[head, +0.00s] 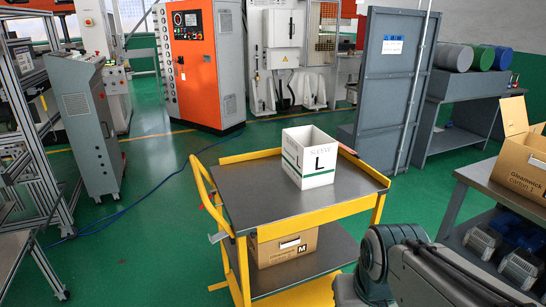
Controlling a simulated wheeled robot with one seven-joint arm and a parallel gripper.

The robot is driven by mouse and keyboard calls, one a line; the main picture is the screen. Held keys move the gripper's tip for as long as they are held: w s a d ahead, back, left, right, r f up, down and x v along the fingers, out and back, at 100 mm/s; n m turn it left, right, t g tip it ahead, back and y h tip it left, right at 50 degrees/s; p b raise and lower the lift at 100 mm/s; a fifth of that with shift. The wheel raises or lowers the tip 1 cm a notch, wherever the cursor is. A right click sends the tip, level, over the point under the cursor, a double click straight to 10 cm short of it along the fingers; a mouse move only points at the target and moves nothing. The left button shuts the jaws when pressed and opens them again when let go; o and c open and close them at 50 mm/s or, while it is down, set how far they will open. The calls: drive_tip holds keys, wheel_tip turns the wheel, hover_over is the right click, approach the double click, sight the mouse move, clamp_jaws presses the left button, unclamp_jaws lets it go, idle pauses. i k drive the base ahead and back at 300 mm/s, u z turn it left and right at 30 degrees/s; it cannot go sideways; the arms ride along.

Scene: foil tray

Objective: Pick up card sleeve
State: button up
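The card sleeve (319,163) is a white, open-topped box with green stripes, a large black L and lettering that seems to read "SLEEVE". It stands upright on the grey top shelf of a yellow trolley (262,223), near the back edge and right of the middle. Its inside is mostly hidden. My arm shows at the bottom right, in front of the trolley's right side and apart from the sleeve. My gripper is out of view.
A brown carton (284,245) marked M sits on the trolley's lower shelf. The top shelf is otherwise clear. A grey bench (504,187) at the right bears an open carton (524,165). A grey panel (388,95) stands behind the trolley. A blue cable (130,207) lies on the green floor.

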sight(309, 155)
drive_tip(key=i, duration=1.2)
